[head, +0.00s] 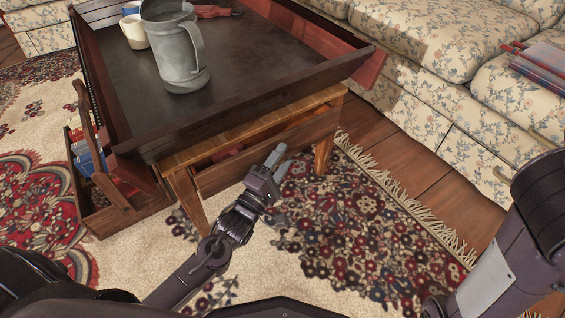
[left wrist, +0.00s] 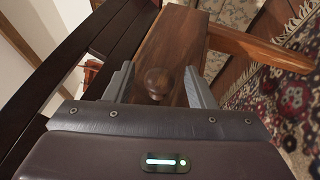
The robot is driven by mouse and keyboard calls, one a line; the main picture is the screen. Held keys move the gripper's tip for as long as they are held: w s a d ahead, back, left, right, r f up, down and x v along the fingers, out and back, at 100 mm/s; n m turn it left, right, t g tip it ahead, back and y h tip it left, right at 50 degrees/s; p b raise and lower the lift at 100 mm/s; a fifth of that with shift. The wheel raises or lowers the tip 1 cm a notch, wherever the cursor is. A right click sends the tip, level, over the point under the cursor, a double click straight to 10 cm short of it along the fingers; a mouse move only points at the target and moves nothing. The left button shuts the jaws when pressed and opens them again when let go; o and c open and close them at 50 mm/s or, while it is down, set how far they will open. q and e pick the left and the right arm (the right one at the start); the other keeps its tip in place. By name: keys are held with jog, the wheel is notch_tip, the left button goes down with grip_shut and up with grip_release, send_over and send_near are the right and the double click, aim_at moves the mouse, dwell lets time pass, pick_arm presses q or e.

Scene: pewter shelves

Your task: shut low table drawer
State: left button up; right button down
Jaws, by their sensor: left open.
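The low wooden table (head: 235,125) stands ahead of me, with a dark tray-like top. Its drawer (head: 240,168) faces me and is partly open; a gap shows behind its front, with something reddish inside. In the left wrist view the drawer front (left wrist: 172,45) has a round wooden knob (left wrist: 157,83). My left gripper (head: 279,163) is open at the drawer front. In the left wrist view its two fingers (left wrist: 160,86) stand on either side of the knob, apart from it. Contact with the front cannot be told. My right gripper is out of view.
A grey pitcher (head: 178,50) and a cream cup (head: 134,32) stand on the table top. A wooden magazine holder (head: 125,213) stands left of the table. A floral sofa (head: 405,85) is at the back right. Patterned rug (head: 350,235) covers the open floor in front.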

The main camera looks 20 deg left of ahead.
aim_at(271, 148)
pick_arm(q)
jog(key=shift+w+r, duration=0.1)
jog(key=shift+w, duration=0.1)
jog(key=shift+c, duration=0.3)
grip_shut()
jog(key=w+a+p, duration=0.1)
jog(key=w+a, duration=0.1)
jog(key=shift+w+a, duration=0.1)
jog(key=shift+a, duration=0.25)
jog(key=shift+w+a, duration=0.25)
jog(key=shift+a, duration=0.2)
jog(key=shift+o, duration=0.3)
grip_release()
jog(key=shift+s, duration=0.1)
